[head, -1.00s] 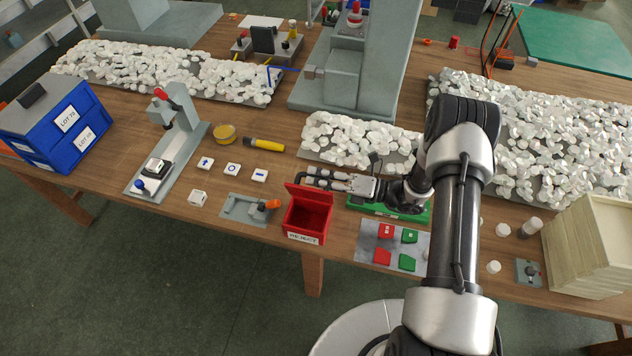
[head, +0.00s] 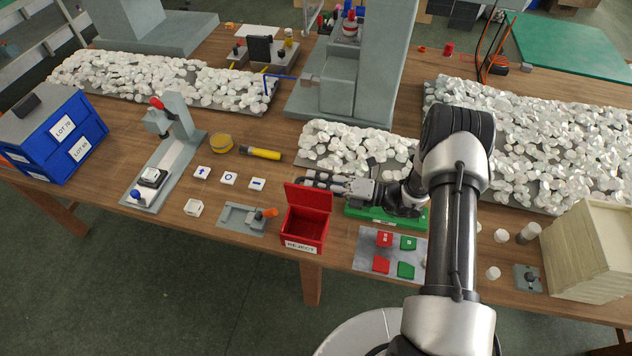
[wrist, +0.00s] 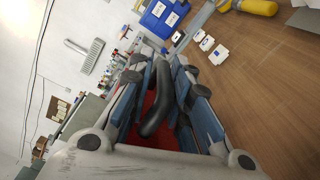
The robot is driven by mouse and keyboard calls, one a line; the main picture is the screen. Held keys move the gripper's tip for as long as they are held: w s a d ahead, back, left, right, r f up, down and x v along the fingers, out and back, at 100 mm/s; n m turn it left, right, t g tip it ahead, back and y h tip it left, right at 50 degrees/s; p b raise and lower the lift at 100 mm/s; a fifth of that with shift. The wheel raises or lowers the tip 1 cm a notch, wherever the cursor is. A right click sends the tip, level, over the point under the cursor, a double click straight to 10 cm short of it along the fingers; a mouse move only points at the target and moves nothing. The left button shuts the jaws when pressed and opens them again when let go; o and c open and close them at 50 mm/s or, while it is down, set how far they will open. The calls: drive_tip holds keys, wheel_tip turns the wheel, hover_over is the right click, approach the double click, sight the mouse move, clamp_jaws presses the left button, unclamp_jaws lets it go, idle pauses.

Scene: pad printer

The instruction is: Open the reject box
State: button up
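The reject box (head: 303,243) is a small red bin with a white REJECT label, at the table's front edge in the head view. Its red lid (head: 308,197) stands raised at the back, and the inside shows from the front. My gripper (head: 314,179) lies level just behind the lid, its fingertips pointing left. The lid hides part of it, and I cannot tell whether they touch. In the wrist view, red (wrist: 150,103) shows between the fingers (wrist: 160,75), with a dark curved piece in front of it.
A grey fixture with an orange knob (head: 268,213) sits left of the box. A panel with red and green buttons (head: 366,247) is to its right. A green base (head: 358,212) lies under my wrist. White pieces (head: 345,143) are heaped behind my gripper.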

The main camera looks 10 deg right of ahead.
drive_tip(key=shift+o, duration=1.2)
drive_tip(key=shift+s, duration=0.15)
drive_tip(key=shift+d, duration=0.1)
drive_tip(key=v, duration=1.1)
drive_tip(key=shift+s+d, duration=0.15)
drive_tip(key=shift+d, duration=0.25)
